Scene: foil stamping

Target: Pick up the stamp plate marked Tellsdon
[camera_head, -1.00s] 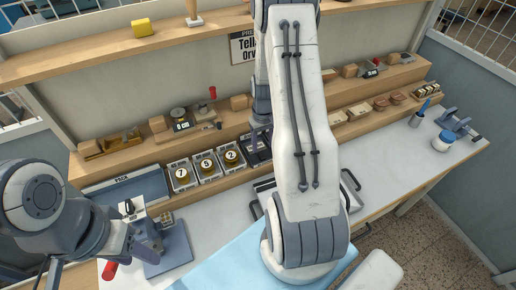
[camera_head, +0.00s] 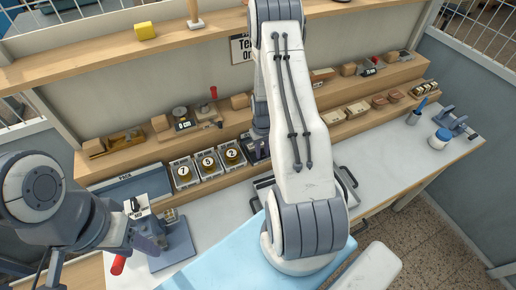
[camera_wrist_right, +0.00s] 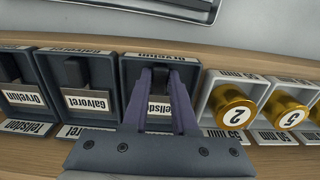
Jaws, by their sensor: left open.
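The stamp plate marked Tellsdon (camera_wrist_right: 158,107) stands in a grey slot (camera_wrist_right: 128,72) of a row, its white label showing between my right fingers. My right gripper (camera_wrist_right: 160,78) is over this plate, one finger on each side of its dark upright grip. Whether the fingers press on it cannot be told. In the head view, my right arm mostly hides that gripper and the plates. Plates marked Galvorret (camera_wrist_right: 88,102) and Orvelun (camera_wrist_right: 25,97) stand in the slots to the left. My left gripper (camera_head: 152,240) is open, near the press at the lower left.
Several gold-coloured numbered rolls (camera_wrist_right: 233,105) stand in white holders right of the plate, close to my fingers. The press has a red handle (camera_head: 118,265) and grey base (camera_head: 175,248). A light blue mat (camera_head: 215,262) lies in front. The right bench holds a white jar (camera_head: 439,140).

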